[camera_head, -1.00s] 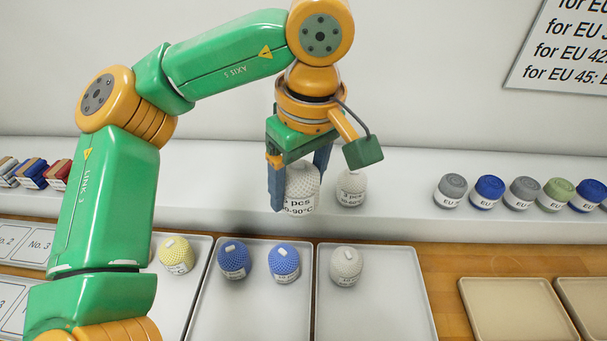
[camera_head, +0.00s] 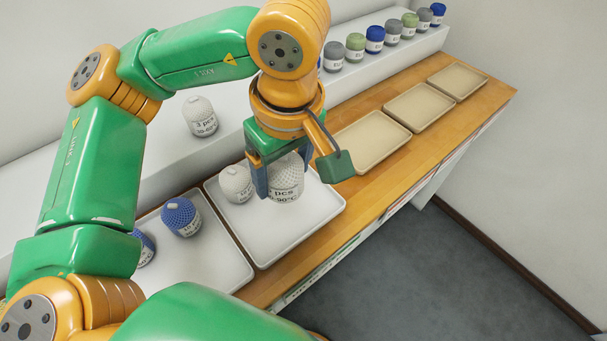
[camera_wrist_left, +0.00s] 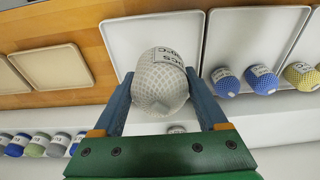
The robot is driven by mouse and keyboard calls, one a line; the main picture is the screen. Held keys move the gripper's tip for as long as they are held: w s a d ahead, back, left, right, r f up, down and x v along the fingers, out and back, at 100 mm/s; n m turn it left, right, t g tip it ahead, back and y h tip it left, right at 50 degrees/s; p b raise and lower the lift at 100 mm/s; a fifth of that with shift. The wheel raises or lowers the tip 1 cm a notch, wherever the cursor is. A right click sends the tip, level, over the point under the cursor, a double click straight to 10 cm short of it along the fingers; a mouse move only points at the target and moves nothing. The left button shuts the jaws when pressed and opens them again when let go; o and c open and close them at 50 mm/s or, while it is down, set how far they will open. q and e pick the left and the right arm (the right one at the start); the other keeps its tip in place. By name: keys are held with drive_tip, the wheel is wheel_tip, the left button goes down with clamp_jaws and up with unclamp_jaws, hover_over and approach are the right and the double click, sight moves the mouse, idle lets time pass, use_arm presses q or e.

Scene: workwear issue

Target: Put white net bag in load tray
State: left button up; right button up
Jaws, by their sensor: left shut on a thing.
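My left gripper (camera_head: 283,178) is shut on a white net bag (camera_head: 287,183) with a printed label. It holds the bag over a light grey load tray (camera_head: 275,235). A second white net bag (camera_head: 237,184) stands in that tray, left of the held one. In the left wrist view the held bag (camera_wrist_left: 161,82) sits between both fingers, with the tray (camera_wrist_left: 130,38) behind it. Whether the held bag touches the tray floor I cannot tell. My right gripper is not in view.
Another white bag (camera_head: 199,117) stands on the white shelf. The neighbouring tray (camera_head: 215,262) holds blue bags (camera_head: 181,217). Empty beige trays (camera_head: 372,141) lie on the wooden bench to the right. The near part of the load tray is clear.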

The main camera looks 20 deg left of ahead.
use_arm(q)
drive_tip(key=w+a+f, duration=0.2)
drive_tip(key=w+f, duration=0.1)
drive_tip(key=w+a+f+p, duration=0.1)
drive_tip(key=w+a+f, duration=0.2)
drive_tip(key=w, duration=0.1)
drive_tip(key=w+a+f, duration=0.2)
drive_tip(key=w+f, duration=0.1)
drive_tip(key=w, duration=0.1)
drive_tip(key=shift+w+a+f+p, duration=0.2)
drive_tip(key=shift+a+p, duration=0.05)
drive_tip(key=shift+p, duration=0.05)
wheel_tip(320, 180, down, 3)
drive_tip(key=shift+w+a+r+p, duration=0.1)
drive_tip(key=shift+p, duration=0.7)
drive_tip(key=shift+w+f, duration=0.1)
drive_tip(key=shift+f, duration=0.45)
drive_tip(key=o, duration=1.3)
drive_tip(key=shift+r, duration=0.45)
drive_tip(key=shift+s+d+r+b, duration=0.15)
drive_tip(key=shift+d+r+b, duration=0.15)
drive_tip(key=shift+r, duration=1.6)
drive_tip(key=shift+s+d+r+b, duration=0.2)
drive_tip(key=shift+d+r+b, duration=0.05)
drive_tip(key=shift+r, duration=1.6)
drive_tip(key=shift+s+d+r+b, duration=0.15)
drive_tip(key=shift+d+r+b, duration=0.15)
drive_tip(key=shift+r, duration=1.6)
